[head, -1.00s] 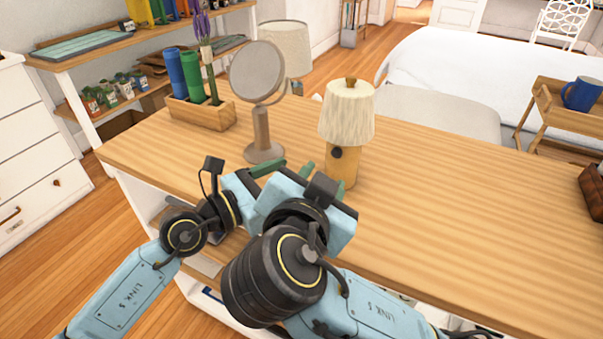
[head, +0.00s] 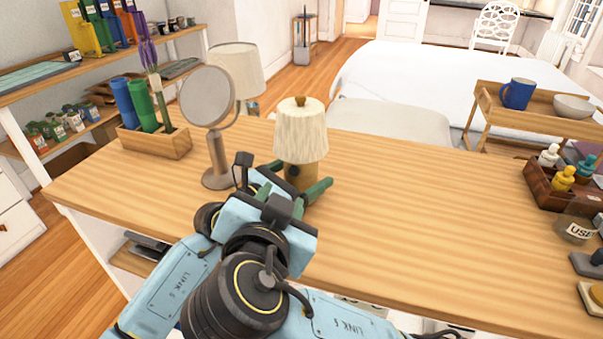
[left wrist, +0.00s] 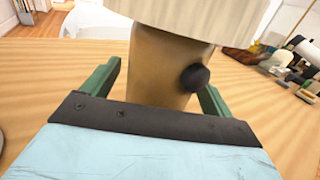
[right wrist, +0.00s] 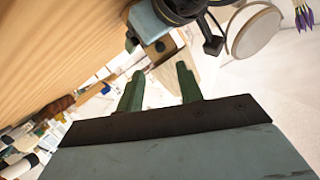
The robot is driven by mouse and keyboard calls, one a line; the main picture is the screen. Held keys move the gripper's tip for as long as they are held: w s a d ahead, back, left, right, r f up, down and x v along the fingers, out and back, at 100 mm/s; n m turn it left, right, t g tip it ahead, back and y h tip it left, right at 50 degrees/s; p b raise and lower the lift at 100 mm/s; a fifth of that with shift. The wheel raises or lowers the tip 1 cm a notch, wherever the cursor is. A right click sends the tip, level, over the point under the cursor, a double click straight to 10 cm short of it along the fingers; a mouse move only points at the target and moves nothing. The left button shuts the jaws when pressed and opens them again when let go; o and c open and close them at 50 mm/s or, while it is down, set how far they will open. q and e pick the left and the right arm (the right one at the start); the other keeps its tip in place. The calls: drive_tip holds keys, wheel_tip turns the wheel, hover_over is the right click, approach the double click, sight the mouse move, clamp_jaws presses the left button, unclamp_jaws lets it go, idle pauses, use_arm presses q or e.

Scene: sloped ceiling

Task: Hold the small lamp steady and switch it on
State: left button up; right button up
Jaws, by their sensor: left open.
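The small lamp (head: 300,135) stands upright on the wooden desk, with a cream pleated shade and a tan wooden base. A dark round knob (left wrist: 194,78) sits on the base. My left gripper (head: 296,178) is open, its green fingers on either side of the base. My right gripper (right wrist: 158,78) is open and empty, apart from the lamp, pointing toward the base (right wrist: 160,47).
A round mirror (head: 208,97) on a stand is close left of the lamp. A wooden planter (head: 160,143) with tubes is further left. The desk (head: 430,210) right of the lamp is clear up to a bottle caddy (head: 550,188) and a jar (head: 574,228).

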use_arm(q)
drive_tip(key=c, duration=1.3)
use_arm(e)
drive_tip(key=shift+c, duration=0.2)
clamp_jaws()
idle(2.6)
